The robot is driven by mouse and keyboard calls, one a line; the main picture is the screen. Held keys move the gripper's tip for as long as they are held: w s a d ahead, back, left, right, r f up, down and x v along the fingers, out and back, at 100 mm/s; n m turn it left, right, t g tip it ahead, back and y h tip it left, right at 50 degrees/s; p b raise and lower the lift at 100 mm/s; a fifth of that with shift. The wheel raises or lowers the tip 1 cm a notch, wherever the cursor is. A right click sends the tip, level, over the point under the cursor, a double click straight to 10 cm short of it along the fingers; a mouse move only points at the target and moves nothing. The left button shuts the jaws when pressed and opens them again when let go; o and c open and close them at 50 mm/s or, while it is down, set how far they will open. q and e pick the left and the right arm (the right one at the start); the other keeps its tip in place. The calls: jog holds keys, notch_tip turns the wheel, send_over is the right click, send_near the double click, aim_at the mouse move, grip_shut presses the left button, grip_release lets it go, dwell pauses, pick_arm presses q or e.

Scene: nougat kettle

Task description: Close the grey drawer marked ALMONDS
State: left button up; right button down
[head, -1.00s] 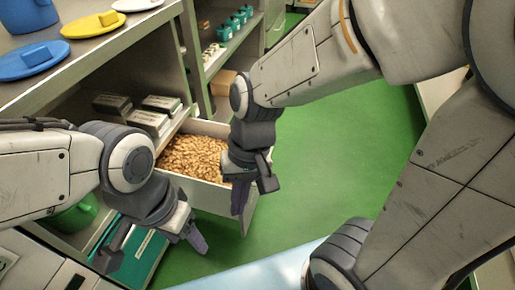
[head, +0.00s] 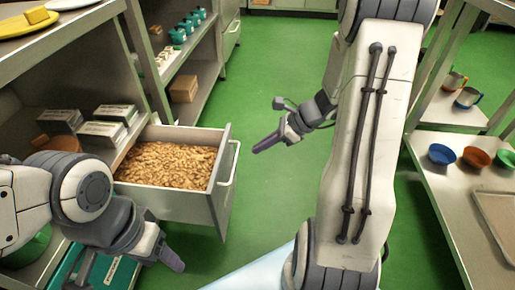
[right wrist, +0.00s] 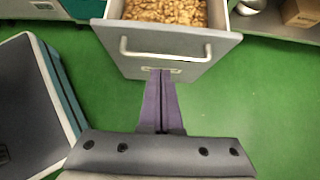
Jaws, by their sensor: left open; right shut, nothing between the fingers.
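A grey drawer (head: 222,190) full of almonds (head: 168,165) stands pulled out of the left shelf unit in the head view. It has a bar handle on its front. In the right wrist view the drawer front (right wrist: 165,52) faces me, with the handle above a small label that is too small to read. My right gripper (head: 262,146) is shut and empty, in front of the drawer and apart from it in the head view; its fingers (right wrist: 160,85) point at the front's lower part in the wrist view. My left gripper (head: 135,272) is open beside the drawer's near side.
Boxes (head: 102,132) sit on the shelf beside the drawer. A teal drawer front (head: 118,272) is below left. A right-hand table (head: 440,185) holds bowls (head: 442,154). Green floor (head: 265,80) is clear in front of the drawer.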

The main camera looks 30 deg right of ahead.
aim_at(222, 161)
jog(key=b+x, duration=0.4)
jog(key=x, duration=0.4)
jog(key=shift+s+d, duration=0.1)
jog(key=shift+w+a+r+b, duration=0.1)
jog(key=shift+w+a+b, duration=0.1)
jog(key=shift+w+a, duration=0.25)
jog(key=shift+w+a+r+b, duration=0.15)
jog(key=shift+w+a+b, duration=0.1)
jog(key=shift+a, duration=0.3)
jog(key=shift+w+a+r, duration=0.15)
jog(key=shift+w+a, duration=0.15)
jog(key=shift+a, duration=0.15)
